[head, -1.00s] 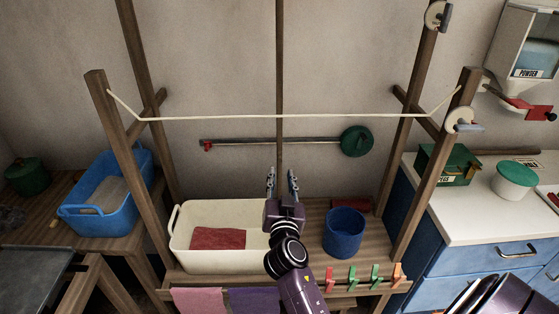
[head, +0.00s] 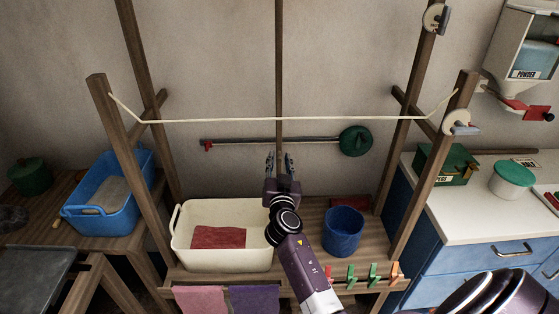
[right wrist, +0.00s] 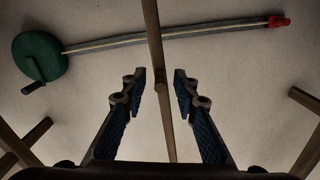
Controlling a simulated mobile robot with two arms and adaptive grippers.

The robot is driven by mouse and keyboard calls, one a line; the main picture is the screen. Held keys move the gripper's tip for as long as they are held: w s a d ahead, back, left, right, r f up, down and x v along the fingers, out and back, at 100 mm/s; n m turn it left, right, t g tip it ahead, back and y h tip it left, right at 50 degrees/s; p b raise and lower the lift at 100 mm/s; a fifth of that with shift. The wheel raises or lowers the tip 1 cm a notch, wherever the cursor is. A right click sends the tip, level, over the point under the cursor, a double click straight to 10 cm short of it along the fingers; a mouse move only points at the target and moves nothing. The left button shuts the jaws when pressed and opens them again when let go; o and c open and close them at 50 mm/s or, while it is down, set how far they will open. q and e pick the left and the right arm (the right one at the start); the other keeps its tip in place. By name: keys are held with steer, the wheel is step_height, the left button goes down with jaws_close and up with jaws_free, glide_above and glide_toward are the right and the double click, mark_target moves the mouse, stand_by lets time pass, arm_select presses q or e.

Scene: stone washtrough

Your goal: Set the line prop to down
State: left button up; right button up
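I take the line prop (head: 279,70) to be the upright brown wooden pole in the middle of the head view. It stands against the pale wall, behind the white line (head: 290,120), and runs out of the top of the picture. My right gripper (head: 279,160) is open and empty in front of its lower part. In the right wrist view the pole (right wrist: 154,35) passes between the two fingertips of the right gripper (right wrist: 159,80). I cannot tell how far behind the fingers it is. My left gripper is not recognisable in the head view.
A wall bar (head: 255,141) with a green disc (head: 355,141) lies behind the pole. Below are a cream tub (head: 182,240), a blue bucket (head: 343,232) and several pegs (head: 351,275). Wooden posts (head: 118,130) flank the trough. An unclear dark shape (head: 12,219) is at the left edge.

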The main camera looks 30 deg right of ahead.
steer(key=shift+c, duration=0.5)
jaws_close()
steer(key=s+d+f+m, duration=0.1)
steer(key=s+d+m, duration=0.1)
steer(key=d, duration=0.3)
steer(key=s+d+f+m+b, duration=0.1)
steer(key=s+d+f+m, duration=0.1)
steer(key=s+d, duration=0.3)
steer(key=shift+d+f+m, duration=0.25)
steer(key=shift+d+m, duration=0.45)
steer(key=shift+s, duration=0.1)
steer(key=shift+o, duration=0.5)
jaws_free()
steer(key=shift+d, duration=0.15)
